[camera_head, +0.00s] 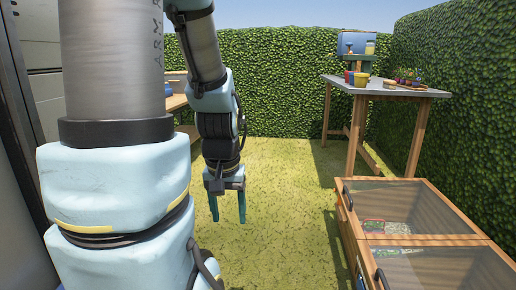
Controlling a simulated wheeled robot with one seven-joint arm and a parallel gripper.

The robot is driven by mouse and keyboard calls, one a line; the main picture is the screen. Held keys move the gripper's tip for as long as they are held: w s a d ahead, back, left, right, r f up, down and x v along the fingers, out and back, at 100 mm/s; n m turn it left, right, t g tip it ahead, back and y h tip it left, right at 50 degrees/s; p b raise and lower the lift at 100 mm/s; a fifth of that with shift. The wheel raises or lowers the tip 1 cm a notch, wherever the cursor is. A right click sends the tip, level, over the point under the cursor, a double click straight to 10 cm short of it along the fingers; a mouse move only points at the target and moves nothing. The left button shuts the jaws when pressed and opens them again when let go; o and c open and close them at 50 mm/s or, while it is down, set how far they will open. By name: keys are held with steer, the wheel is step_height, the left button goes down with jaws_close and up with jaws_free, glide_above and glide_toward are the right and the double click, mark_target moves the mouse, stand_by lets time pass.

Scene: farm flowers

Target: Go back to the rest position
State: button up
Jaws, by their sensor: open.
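My gripper (228,207) hangs at the end of my arm in the head view, pointing down over the grass. Its two teal fingers are apart, with nothing between them. My arm, with pale blue covers and grey tubes, fills the left part of the view. It hides part of what stands behind it.
A wooden cold frame with glass lids (412,212) stands at the lower right. Behind it is a tall table (400,89) with pots, plants and a blue box (352,42). A wooden bench (176,102) shows behind my arm. Hedges close off the back and right. Grass (285,180) lies open in the middle.

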step_height(320, 180, up, 31)
steer(key=p, duration=2.9)
steer(key=shift+r, duration=0.2)
